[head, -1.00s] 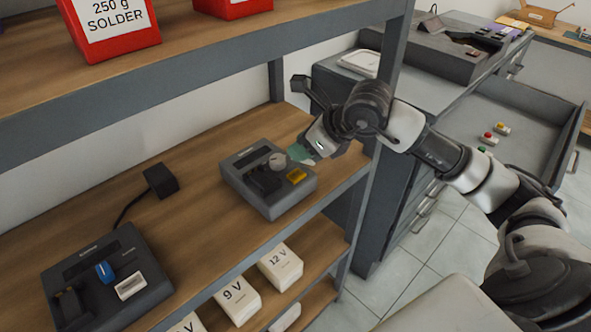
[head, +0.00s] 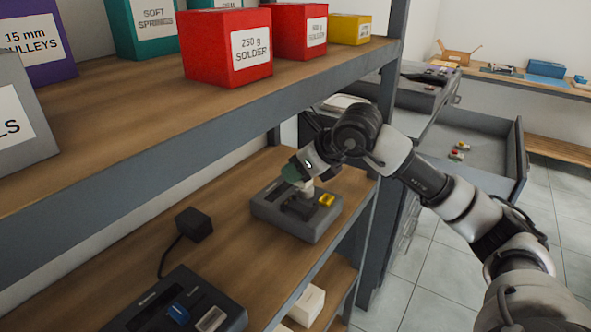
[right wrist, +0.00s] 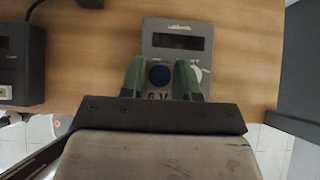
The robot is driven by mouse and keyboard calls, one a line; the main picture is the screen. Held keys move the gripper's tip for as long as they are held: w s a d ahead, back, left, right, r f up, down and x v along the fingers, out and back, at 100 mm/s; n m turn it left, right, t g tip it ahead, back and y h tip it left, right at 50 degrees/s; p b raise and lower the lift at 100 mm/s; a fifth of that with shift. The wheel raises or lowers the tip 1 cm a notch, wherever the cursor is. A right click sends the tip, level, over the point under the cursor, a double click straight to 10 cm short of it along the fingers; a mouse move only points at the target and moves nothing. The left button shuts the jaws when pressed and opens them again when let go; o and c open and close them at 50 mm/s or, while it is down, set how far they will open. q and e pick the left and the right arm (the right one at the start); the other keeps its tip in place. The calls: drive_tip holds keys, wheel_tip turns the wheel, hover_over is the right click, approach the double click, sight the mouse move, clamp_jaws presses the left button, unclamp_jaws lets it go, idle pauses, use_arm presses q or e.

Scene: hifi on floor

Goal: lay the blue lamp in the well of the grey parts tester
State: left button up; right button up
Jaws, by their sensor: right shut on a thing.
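The grey parts tester (head: 275,212) stands on the wooden middle shelf, with a yellow part on its right side and a dark recess in its top. It also shows in the right wrist view (right wrist: 205,32), with a dark display window. My right gripper (head: 296,176) is over the tester's back part, its green fingers pointing down. The gripper hides part of the tester. In the head view the lamp is not clearly visible. My left gripper is out of view.
A second grey device (head: 150,312) with a blue part stands at the front left of the shelf, near a black adapter (head: 194,224). The upper shelf (head: 110,105) holds boxes and overhangs the left side. An open drawer (head: 480,150) with small buttons is behind my right arm.

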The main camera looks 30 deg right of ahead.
sight(297, 206)
wheel_tip(297, 206, down, 3)
drive_tip(key=shift+f+b, duration=0.15)
drive_tip(key=shift+b, duration=0.9)
drive_tip(key=shift+f+b, duration=0.95)
drive_tip(key=shift+f, duration=0.15)
drive_tip(key=shift+f+b, duration=0.4)
drive_tip(key=shift+b, duration=0.45)
idle(0.6)
drive_tip(key=o, duration=1)
drive_tip(key=shift+r, duration=0.1)
